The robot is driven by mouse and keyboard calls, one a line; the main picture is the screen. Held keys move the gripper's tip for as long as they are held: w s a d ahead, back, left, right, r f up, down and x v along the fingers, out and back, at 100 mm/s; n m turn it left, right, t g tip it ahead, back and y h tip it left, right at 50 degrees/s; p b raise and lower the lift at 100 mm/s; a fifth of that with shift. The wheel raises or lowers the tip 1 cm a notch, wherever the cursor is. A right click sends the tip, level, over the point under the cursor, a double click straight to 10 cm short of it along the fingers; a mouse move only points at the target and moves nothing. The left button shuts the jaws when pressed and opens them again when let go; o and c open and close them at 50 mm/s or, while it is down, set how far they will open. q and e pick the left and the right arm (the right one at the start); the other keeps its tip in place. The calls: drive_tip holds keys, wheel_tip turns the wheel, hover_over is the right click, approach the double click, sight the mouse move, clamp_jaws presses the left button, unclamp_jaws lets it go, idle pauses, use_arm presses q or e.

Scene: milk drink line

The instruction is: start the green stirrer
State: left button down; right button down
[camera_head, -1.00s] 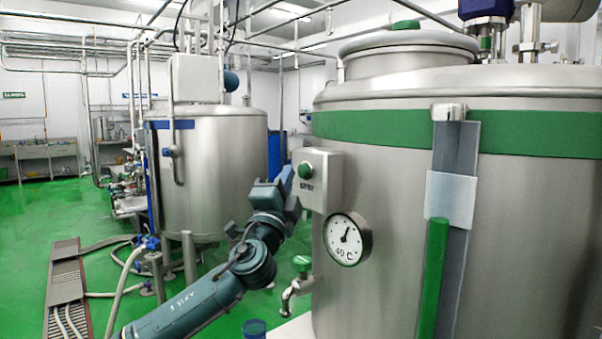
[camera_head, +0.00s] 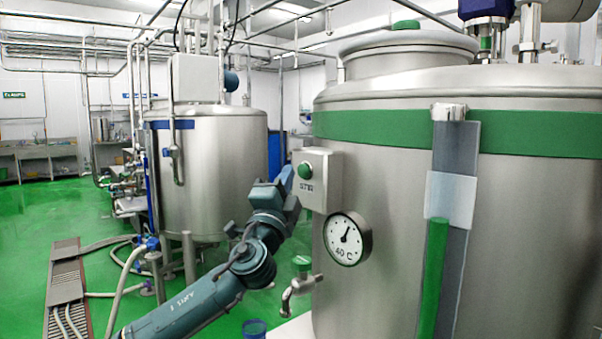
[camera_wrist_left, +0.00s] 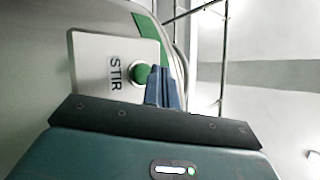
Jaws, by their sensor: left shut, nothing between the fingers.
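The green stirrer button (camera_head: 305,171) sits on a pale metal box (camera_head: 322,183) on the side of the large steel tank with the green band. In the left wrist view the box carries the word STIR, and the round green button (camera_wrist_left: 140,75) is beside it. My left gripper (camera_head: 289,178) is just left of the box in the head view. In the left wrist view its closed fingers (camera_wrist_left: 165,84) are at the button's right edge and partly overlap it. I cannot tell whether they touch it. The fingers hold nothing. My right gripper is not in view.
A dial gauge (camera_head: 348,239) reading in °C and a tap with a green handle (camera_head: 301,265) are below the box. A vertical level strip (camera_head: 452,200) runs down the tank. A second tank (camera_head: 222,165) stands behind on the left. A blue cup (camera_head: 254,328) is below.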

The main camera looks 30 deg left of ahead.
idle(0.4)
use_arm(q)
drive_tip(key=shift+w+d, duration=0.2)
drive_tip(key=shift+w, duration=0.2)
drive_tip(key=shift+w+d, duration=0.15)
drive_tip(key=shift+w, duration=0.3)
idle(0.6)
drive_tip(key=shift+s, duration=0.15)
drive_tip(key=shift+s+a+b, duration=0.3)
drive_tip(key=shift+s+a, duration=0.05)
drive_tip(key=shift+s, duration=0.4)
drive_tip(key=s, duration=0.1)
drive_tip(key=s+a, duration=0.1)
drive_tip(key=s, duration=0.1)
drive_tip(key=s+a+b, duration=0.1)
drive_tip(key=s, duration=0.1)
drive_tip(key=shift+s+a, duration=0.1)
drive_tip(key=shift+s, duration=0.15)
